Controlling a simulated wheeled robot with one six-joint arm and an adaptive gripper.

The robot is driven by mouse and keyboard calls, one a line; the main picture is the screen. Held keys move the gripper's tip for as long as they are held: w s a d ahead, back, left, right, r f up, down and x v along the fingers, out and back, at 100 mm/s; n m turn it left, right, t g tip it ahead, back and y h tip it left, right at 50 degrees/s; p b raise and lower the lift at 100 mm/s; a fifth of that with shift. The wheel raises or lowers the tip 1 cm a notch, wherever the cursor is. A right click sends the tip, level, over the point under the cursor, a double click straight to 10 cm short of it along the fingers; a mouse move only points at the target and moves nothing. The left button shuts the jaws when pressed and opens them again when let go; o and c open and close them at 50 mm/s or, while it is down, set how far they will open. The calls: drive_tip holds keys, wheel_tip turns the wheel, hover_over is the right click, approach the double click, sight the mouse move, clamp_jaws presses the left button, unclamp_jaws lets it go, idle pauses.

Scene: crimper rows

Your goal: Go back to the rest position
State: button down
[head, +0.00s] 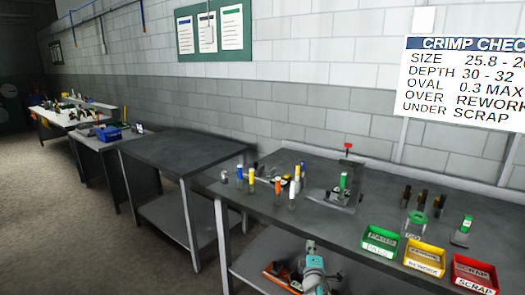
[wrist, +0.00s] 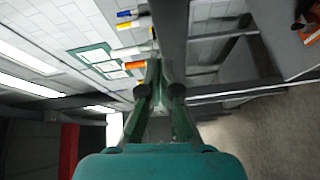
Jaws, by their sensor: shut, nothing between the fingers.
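My gripper (wrist: 159,66) shows in the wrist view with its two dark green fingers together and nothing between them. Its teal body fills the bottom of that view. In the head view a teal and grey part of my arm shows at the bottom centre, in front of the bench; the fingertips are not clear there. In the wrist view, tilted on its side, an orange-ended piece (wrist: 135,65) lies left of the fingertips in the picture. I cannot tell its distance, but it appears apart from them.
The near bench (head: 370,210) bears several coloured upright pieces (head: 292,192), a press with a red knob (head: 347,146), and green (head: 381,243), yellow (head: 425,257) and red (head: 474,273) bins. An orange object (head: 280,274) is low by the bench. An emptier bench (head: 180,150) and floor (head: 100,225) lie left.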

drive_tip(key=s+f+m+y, duration=0.1)
drive_tip(key=s+f+m, duration=0.1)
drive_tip(key=s+f, duration=0.6)
drive_tip(key=s+f+m+g, duration=0.1)
drive_tip(key=s+f, duration=0.2)
drive_tip(key=s, duration=0.8)
drive_tip(key=s+f+m+y, duration=0.1)
drive_tip(key=s+f+m, duration=0.1)
drive_tip(key=s+f, duration=0.6)
drive_tip(key=s+r+m+g, duration=0.1)
drive_tip(key=s+r+m, duration=0.2)
drive_tip(key=s, duration=1.9)
drive_tip(key=s+r+m, duration=0.3)
drive_tip(key=s+r, duration=0.5)
drive_tip(key=s, duration=0.3)
drive_tip(key=s+d+r+m+g, duration=0.1)
drive_tip(key=s+r+m, duration=0.3)
drive_tip(key=s+r, duration=0.4)
drive_tip(key=v, duration=0.4)
drive_tip(key=shift+s+f, duration=0.2)
drive_tip(key=shift+s, duration=0.15)
drive_tip(key=shift+d, duration=0.1)
